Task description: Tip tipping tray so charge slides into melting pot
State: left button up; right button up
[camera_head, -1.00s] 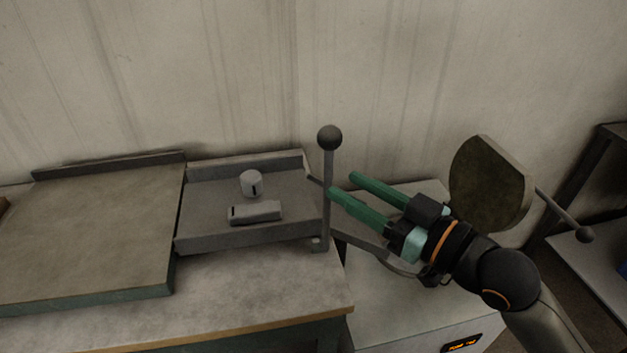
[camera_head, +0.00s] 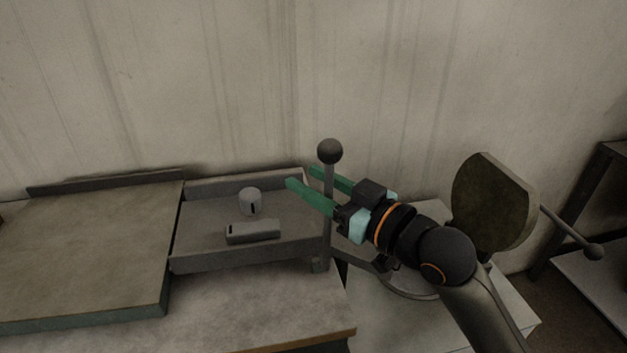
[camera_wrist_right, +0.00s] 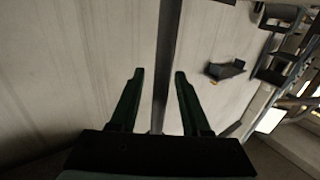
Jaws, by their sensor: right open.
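The grey tipping tray (camera_head: 200,263) lies level on the bench, holding the charge: a grey cylinder (camera_head: 249,201) and a grey bar (camera_head: 253,232). Its upright lever (camera_head: 326,242) with a dark ball knob (camera_head: 330,151) stands at the tray's right end. My right gripper (camera_head: 302,177) is open, its green fingers on either side of the lever below the knob. In the right wrist view, the lever (camera_wrist_right: 168,60) runs between the two apart fingers (camera_wrist_right: 160,73). The melting pot (camera_head: 415,294) shows only as part of a round rim, mostly hidden behind my right arm. My left gripper is out of view.
A round lid (camera_head: 495,203) with a ball-ended handle stands raised right of the pot. A flat plate (camera_head: 85,245) lies left of the tray. The wall is close behind, and a shelf (camera_head: 590,245) stands at far right. The bench front (camera_head: 255,300) is clear.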

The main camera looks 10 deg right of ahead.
jog(key=shift+c, duration=0.3)
grip_shut()
dwell(1.0)
